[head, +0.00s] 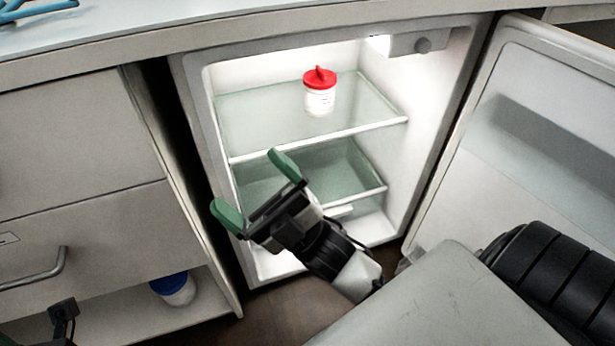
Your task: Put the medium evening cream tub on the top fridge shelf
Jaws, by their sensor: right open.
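A white tub with a red lid (319,93) stands upright on the top glass shelf (260,125) of the open fridge. Its label is too small to read, so I cannot tell its size or kind. My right gripper (250,180) is open and empty, with green fingertips apart. It is in front of the fridge, lower and left of the tub, and does not touch it. A dark part at the lower left edge seems to be my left gripper (62,312); its fingers are not clearly visible.
The fridge door (540,150) stands open on the right. A lower glass shelf (350,195) looks empty. A white tub with a blue lid (173,288) is in the low open compartment of the drawer cabinet (85,200). The countertop (200,28) runs above; the top shelf has free room around the tub.

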